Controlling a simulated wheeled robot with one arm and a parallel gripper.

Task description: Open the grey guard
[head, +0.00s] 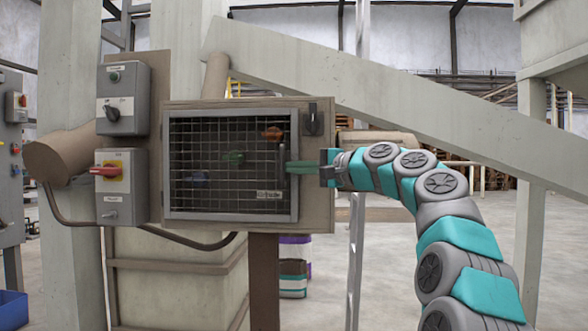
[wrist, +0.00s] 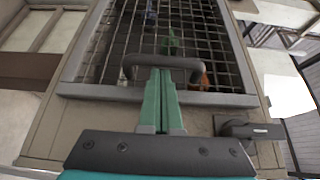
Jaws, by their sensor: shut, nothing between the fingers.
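The grey guard (head: 230,218) is a metal frame with wire mesh over the front of a beige box, and it looks closed. It fills the upper part of the wrist view (wrist: 90,92). Its dark bar handle (head: 282,182) is on the right side of the frame, and it also shows in the wrist view (wrist: 193,63). My gripper (head: 290,167) reaches in from the right. Its green fingers (wrist: 161,72) are shut together with nothing between them. Their tips are at the middle of the handle; I cannot tell whether they touch it.
A dark latch (head: 313,118) sits on the box right of the guard. Orange, green and blue parts show behind the mesh. Two grey switch boxes, one with a red knob (head: 104,171), stand to the left. A sloping beam (head: 400,110) passes above my arm.

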